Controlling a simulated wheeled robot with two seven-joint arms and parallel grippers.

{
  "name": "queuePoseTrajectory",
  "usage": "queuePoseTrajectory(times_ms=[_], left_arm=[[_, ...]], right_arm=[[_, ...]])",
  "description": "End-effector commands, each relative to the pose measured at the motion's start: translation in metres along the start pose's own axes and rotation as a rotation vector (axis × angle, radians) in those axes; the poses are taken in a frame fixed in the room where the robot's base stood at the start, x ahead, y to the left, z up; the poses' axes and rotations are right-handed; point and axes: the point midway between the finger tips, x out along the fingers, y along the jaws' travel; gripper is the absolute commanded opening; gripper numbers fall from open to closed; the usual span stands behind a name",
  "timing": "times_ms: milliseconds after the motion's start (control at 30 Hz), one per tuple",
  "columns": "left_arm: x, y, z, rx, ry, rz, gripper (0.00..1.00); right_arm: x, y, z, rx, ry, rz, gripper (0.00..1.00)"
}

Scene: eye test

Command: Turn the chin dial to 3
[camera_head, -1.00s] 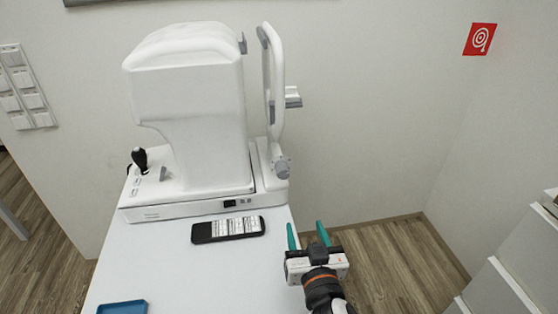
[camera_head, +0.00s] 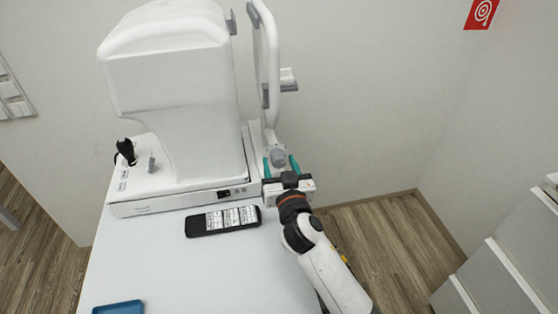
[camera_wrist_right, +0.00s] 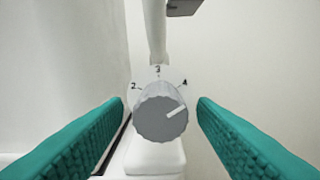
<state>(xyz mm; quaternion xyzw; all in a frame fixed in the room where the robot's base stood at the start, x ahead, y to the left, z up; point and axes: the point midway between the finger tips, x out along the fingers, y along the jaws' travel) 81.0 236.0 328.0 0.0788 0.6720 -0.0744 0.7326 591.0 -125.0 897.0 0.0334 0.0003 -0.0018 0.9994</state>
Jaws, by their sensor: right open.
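The chin dial (camera_head: 278,157) is a grey ridged knob low on the chin-rest post of the white eye-test machine (camera_head: 175,95). In the right wrist view the dial (camera_wrist_right: 158,120) faces me, with 2, 3 and 4 printed above it, 3 at the top. In the wrist view gaps show between both fingers and the knob. My left gripper is not in view.
A black device with a white label face (camera_head: 222,220) lies on the white table (camera_head: 200,270). A blue tray (camera_head: 118,307) sits at the front left. A black joystick (camera_head: 126,150) stands on the machine's base. White drawers (camera_head: 500,270) stand at right.

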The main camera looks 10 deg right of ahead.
Motion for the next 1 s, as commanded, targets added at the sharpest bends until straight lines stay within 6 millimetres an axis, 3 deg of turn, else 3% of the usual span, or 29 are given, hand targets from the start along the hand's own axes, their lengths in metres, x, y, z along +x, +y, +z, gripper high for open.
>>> queuePoseTrajectory(times_ms=[133,433,700,1000], left_arm=[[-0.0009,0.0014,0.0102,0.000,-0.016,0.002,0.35],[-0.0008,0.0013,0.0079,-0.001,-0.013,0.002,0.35],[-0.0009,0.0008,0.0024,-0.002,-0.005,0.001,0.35],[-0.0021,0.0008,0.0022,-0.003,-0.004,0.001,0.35]], right_arm=[[0.0105,-0.0001,0.0005,-0.002,0.000,0.000,0.52],[0.0120,-0.0002,-0.0001,-0.001,0.000,0.000,0.52],[0.0118,-0.0002,0.0000,-0.001,0.000,0.000,0.08],[0.0118,-0.0002,0.0004,-0.036,0.000,0.000,0.07]])
